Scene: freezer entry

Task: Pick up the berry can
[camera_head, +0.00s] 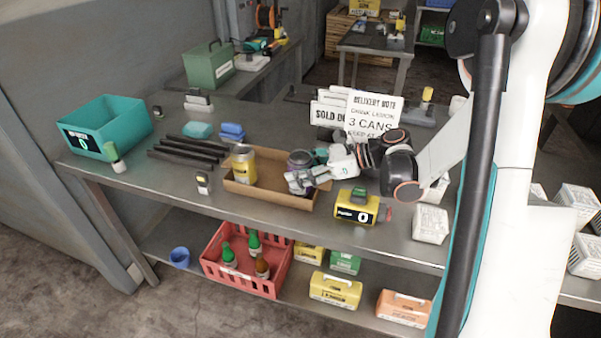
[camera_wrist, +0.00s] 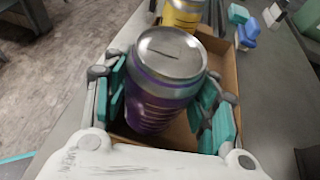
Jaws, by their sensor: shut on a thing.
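The berry can (camera_wrist: 160,88) is purple with a silver top and stands between my gripper's teal fingers in the wrist view. In the head view the same can (camera_head: 301,161) is partly hidden by my gripper (camera_head: 312,178). My gripper (camera_wrist: 165,105) is shut on the can, with fingers on both sides of it. The can is in or just above the cardboard tray (camera_head: 282,193); I cannot tell whether it touches the bottom. A yellow can (camera_head: 244,168) with a silver top stands at the left in the tray.
A yellow-black device (camera_head: 357,208) stands right of the tray. Dark bars (camera_head: 182,153) lie to its left, near a teal bin (camera_head: 106,126). Paper signs (camera_head: 370,112) stand behind my gripper. White boxes (camera_head: 431,223) are at the right. A red crate (camera_head: 246,262) with bottles is on the lower shelf.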

